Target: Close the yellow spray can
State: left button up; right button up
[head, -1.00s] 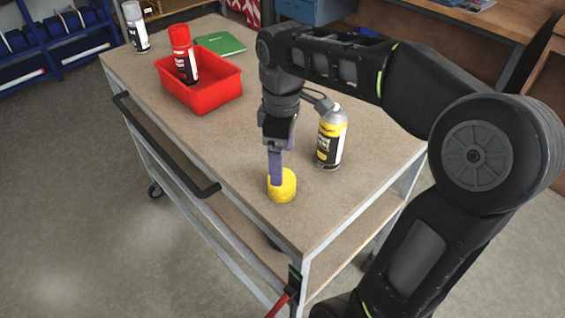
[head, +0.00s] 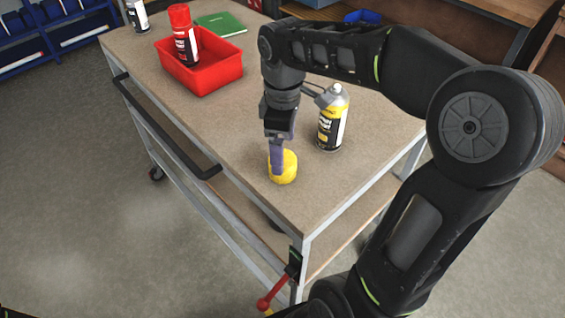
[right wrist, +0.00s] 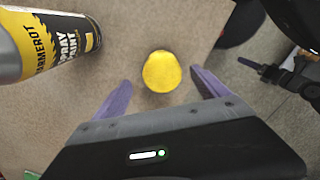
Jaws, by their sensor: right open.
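The yellow spray can (head: 332,120) stands upright on the cart top, its silver dome and small nozzle bare. It also shows in the right wrist view (right wrist: 62,45), at the upper left. A loose yellow cap (head: 288,168) rests on the cart top, in front of the can and to its left. In the right wrist view the cap (right wrist: 162,72) lies between the two purple fingers, with gaps on both sides. My right gripper (right wrist: 162,90) is open and points down at the cap; in the head view the gripper (head: 277,160) partly hides it.
A red bin (head: 205,72) holding a red spray can (head: 184,35) stands farther back on the cart (head: 235,120). A green book (head: 220,24) and another can (head: 137,14) are behind it. A black handle (head: 165,125) runs along the cart's left side.

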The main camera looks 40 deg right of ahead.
notch_tip(320, 180, down, 5)
jog(key=shift+s+a+p, duration=0.1)
jog(key=shift+p, duration=0.4)
jog(key=shift+c, duration=0.3)
jog(key=c, duration=1.3)
jog(key=shift+r, duration=0.1)
notch_tip(320, 180, up, 10)
jog(key=shift+f+b, duration=0.1)
jog(key=shift+b, duration=0.4)
